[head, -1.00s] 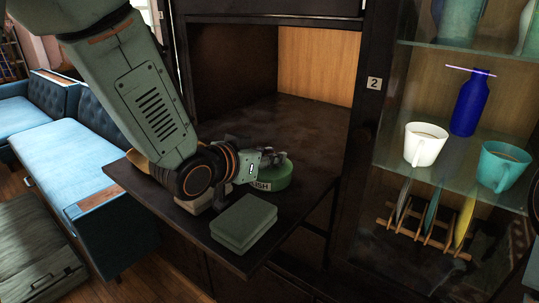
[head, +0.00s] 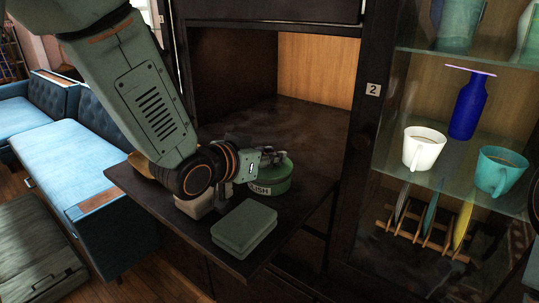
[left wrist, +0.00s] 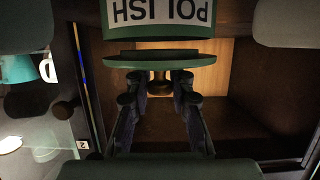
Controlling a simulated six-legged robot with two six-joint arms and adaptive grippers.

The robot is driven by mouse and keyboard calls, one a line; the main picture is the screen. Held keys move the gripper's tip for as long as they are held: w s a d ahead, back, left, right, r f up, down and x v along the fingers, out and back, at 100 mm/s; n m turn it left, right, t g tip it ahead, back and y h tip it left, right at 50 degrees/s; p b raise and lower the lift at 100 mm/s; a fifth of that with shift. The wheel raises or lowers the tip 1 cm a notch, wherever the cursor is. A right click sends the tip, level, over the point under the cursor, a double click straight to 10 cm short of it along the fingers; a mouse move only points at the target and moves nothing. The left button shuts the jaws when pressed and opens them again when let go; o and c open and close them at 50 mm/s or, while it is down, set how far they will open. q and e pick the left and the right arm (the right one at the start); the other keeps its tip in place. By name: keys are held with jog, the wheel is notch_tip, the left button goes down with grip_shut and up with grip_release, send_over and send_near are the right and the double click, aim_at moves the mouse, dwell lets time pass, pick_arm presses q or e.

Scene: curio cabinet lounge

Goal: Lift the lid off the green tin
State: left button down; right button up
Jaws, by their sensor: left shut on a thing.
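The green tin (head: 262,189) stands on the dark fold-down shelf, its white label reading "ISH" in the head view. In the left wrist view the tin (left wrist: 158,32) shows upside down at the top, with the label letters "POLISH". The green lid (left wrist: 160,60) is just apart from it, with a narrow dark band between the two. My left gripper (left wrist: 158,84) is shut at the lid's knob, its fingers on either side. In the head view my left gripper (head: 270,158) is over the tin and partly hides the lid. My right gripper is not in view.
A flat green box (head: 244,228) lies on the shelf (head: 290,222) in front of the tin. A pale block (head: 196,206) sits below my left wrist. The open cabinet compartment behind is empty. Glass shelves at right hold mugs (head: 425,148) and a blue bottle (head: 468,108).

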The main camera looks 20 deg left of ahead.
aim_at(269, 151)
pick_arm(q)
jog(key=shift+r+p, duration=1.7)
jog(key=shift+r, duration=0.05)
